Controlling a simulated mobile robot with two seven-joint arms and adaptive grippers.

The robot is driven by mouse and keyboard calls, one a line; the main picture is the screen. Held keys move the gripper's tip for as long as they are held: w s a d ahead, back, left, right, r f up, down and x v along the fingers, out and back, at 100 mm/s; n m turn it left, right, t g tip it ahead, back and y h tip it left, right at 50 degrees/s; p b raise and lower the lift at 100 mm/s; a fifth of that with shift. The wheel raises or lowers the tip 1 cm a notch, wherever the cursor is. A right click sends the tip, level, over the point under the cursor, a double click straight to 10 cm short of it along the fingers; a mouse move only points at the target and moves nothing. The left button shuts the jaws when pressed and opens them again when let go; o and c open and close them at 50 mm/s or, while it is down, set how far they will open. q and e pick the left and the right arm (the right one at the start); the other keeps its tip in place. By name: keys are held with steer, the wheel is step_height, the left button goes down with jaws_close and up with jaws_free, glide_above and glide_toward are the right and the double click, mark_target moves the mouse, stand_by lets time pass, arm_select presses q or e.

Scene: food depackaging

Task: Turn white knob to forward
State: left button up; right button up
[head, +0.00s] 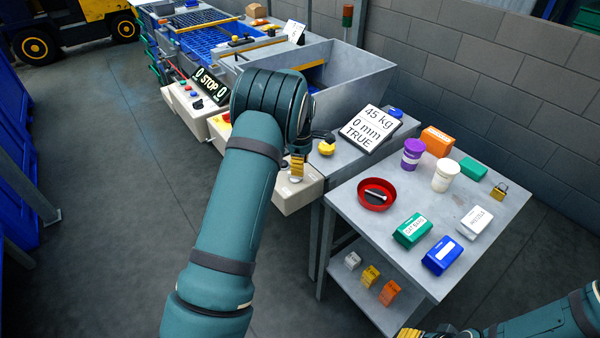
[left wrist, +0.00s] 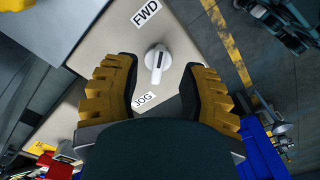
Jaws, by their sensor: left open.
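The white knob (left wrist: 157,60) sits on a beige control box face in the left wrist view, with a FWD label (left wrist: 146,12) above it and a JOG label (left wrist: 145,98) below it. Its raised grip lies roughly along the line between the labels, its narrow end towards JOG. My left gripper (left wrist: 160,72) is open, one yellow finger on each side of the knob, with gaps showing. In the head view my left gripper (head: 297,168) is over the beige control box (head: 293,196), mostly hiding the knob. My right gripper (head: 410,332) is cut off at the bottom edge.
A steel table (head: 345,210) on the right holds a red dish (head: 377,194), purple and white tubs, packets and a padlock. A yellow button (head: 326,148) and a readout sign (head: 370,128) stand near the box. Open floor lies left.

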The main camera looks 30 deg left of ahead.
arm_select(q)
step_height(320, 180, up, 8)
steer(key=shift+f, duration=0.2)
stand_by(0.5)
